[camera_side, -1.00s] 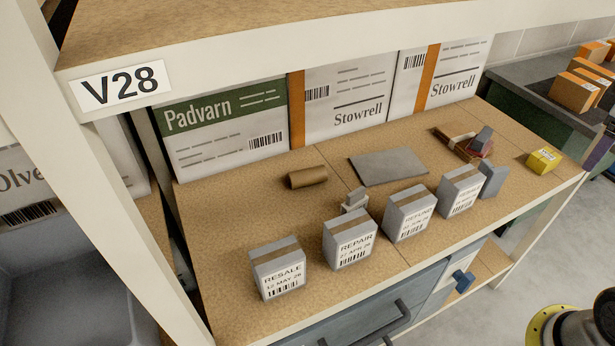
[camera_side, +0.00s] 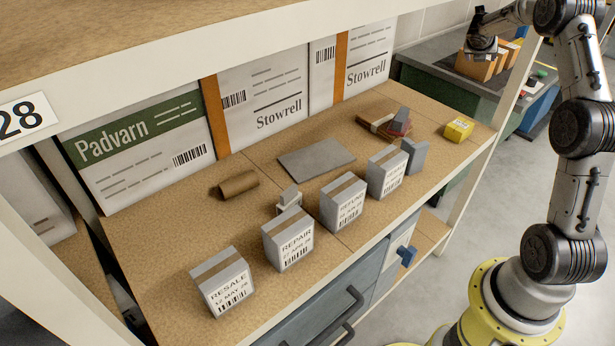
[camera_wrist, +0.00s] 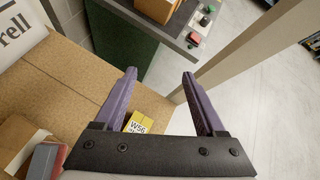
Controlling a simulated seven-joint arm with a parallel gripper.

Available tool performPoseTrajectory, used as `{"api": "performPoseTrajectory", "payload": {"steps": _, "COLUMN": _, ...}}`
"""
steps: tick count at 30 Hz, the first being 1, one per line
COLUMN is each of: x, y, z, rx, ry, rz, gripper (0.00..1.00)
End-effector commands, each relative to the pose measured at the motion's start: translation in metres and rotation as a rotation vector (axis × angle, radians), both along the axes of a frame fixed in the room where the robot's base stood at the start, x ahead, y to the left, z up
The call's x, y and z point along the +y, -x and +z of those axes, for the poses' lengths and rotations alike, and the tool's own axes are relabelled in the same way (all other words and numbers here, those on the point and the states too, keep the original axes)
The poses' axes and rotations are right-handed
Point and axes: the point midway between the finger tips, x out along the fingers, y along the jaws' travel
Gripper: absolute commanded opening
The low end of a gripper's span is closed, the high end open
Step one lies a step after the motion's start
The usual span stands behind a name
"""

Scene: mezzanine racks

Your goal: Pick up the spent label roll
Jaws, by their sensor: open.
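A short brown cardboard tube, which looks like the spent label roll (camera_side: 236,185), lies on its side on the shelf board, left of a flat grey sheet (camera_side: 316,158). It does not show in the wrist view. My gripper (camera_wrist: 158,74) is open, with two purple fingers apart and nothing between them. In the side view my gripper is small at the upper right, beyond the right end of the shelf and far from the tube.
A row of grey labelled boxes (camera_side: 221,281) stands along the front edge. Large white cartons (camera_side: 262,105) line the back. A yellow box (camera_side: 458,129) sits at the right end, near a reddish-brown stack (camera_side: 378,125). A shelf post (camera_side: 492,125) stands at the right.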

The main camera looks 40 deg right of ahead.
Motion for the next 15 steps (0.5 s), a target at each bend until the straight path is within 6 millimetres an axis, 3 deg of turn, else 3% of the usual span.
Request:
{"api": "performPoseTrajectory", "payload": {"steps": 1, "x": 0.004, "y": -0.021, "z": -0.006, "rx": 0.016, "ry": 0.01, "rz": 0.084, "gripper": 0.73}}
{"api": "performPoseTrajectory", "payload": {"steps": 6, "x": 0.031, "y": -0.091, "z": -0.024, "rx": -0.002, "ry": 0.019, "rz": 0.31, "gripper": 0.73}}
{"api": "performPoseTrajectory", "payload": {"steps": 9, "x": 0.059, "y": -0.129, "z": -0.035, "rx": -0.114, "ry": -0.043, "rz": 0.331, "gripper": 0.73}}
{"api": "performPoseTrajectory", "payload": {"steps": 15, "x": 0.096, "y": -0.161, "z": -0.048, "rx": -0.36, "ry": -0.219, "rz": 0.171, "gripper": 0.73}}
